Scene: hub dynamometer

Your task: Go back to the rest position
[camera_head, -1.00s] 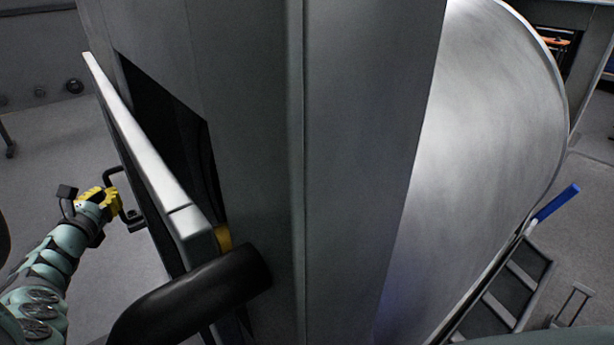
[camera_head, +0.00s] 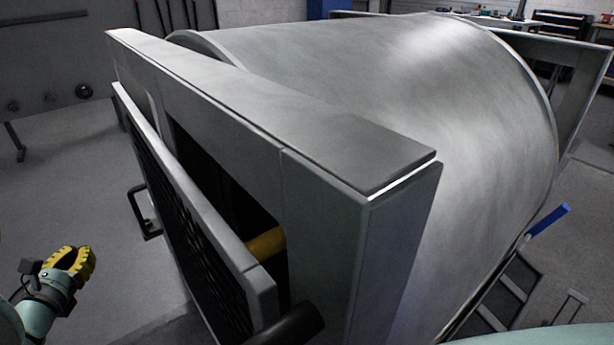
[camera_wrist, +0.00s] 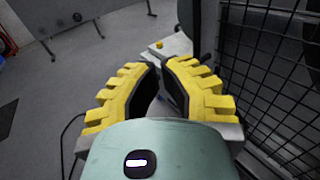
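My gripper (camera_head: 80,258), with yellow toothed fingers, is at the lower left of the head view, over the grey floor. It is apart from the black handle (camera_head: 145,216) on the mesh door (camera_head: 190,210) and holds nothing that I can see. In the wrist view the two yellow fingers (camera_wrist: 160,75) stand apart with a gap between their dark pads. The mesh door stands ajar from the grey housing, and its mesh (camera_wrist: 275,80) fills the right side of the wrist view, close to the right finger.
A large metal drum (camera_head: 400,80) lies behind the housing frame (camera_head: 300,125). A yellow part (camera_head: 266,243) shows in the door gap. Steps with a blue-ended rail (camera_head: 550,218) stand at the right. Open floor (camera_head: 60,180) lies left of the door.

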